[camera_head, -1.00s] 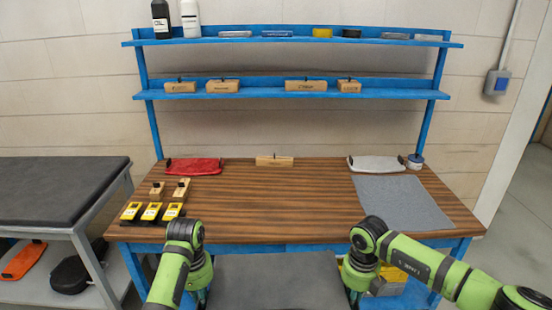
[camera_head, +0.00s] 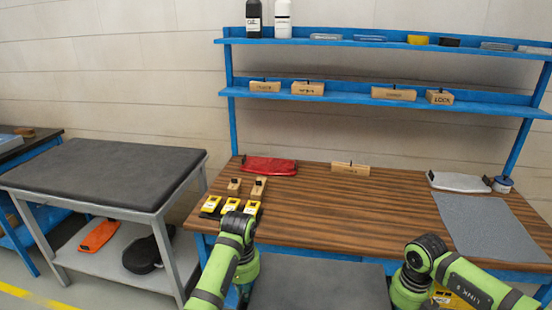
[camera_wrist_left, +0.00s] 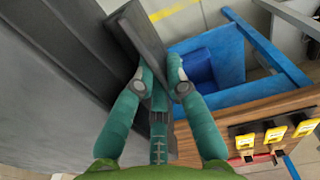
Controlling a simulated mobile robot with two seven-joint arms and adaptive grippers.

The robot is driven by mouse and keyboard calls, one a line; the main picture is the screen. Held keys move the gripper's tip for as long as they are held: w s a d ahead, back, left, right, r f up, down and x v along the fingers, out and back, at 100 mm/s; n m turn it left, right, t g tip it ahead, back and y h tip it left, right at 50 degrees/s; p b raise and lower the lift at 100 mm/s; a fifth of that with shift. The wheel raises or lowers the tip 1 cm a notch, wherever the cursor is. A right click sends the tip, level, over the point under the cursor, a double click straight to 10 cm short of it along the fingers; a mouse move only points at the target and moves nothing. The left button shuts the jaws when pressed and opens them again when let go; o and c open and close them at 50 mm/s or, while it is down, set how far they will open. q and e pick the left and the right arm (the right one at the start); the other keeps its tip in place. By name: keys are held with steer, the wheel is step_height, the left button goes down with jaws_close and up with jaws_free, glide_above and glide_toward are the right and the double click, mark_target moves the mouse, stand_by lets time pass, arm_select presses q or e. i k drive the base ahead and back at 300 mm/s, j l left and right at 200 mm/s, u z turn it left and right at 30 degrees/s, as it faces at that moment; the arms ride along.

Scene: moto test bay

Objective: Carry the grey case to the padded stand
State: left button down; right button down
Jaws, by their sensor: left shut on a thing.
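The grey case (camera_head: 318,290) is a broad, flat dark-grey body low between my arms, in front of the workbench; its lower part is cut off by the frame. My left gripper (camera_head: 243,292) is at its left side. In the left wrist view, my left gripper (camera_wrist_left: 160,82) is shut on a grey bar-like part of the case (camera_wrist_left: 142,38). My right gripper (camera_head: 425,303) is at the case's right side; its fingers are mostly hidden. The padded stand (camera_head: 105,172), with a dark cushioned top on a grey frame, is at the left, its top bare.
Floor shows left of the stand.

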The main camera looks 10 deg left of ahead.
mark_target(77, 169)
steer(key=k+j, duration=0.1)
steer(key=j, duration=5.7)
steer(key=i+j, duration=0.2)
steer(key=j, duration=0.15)
steer(key=i+j, duration=0.2)
steer(key=j, duration=0.15)
steer(key=i, duration=1.3)
steer(key=l+z, duration=0.05)
steer(key=l, duration=0.05)
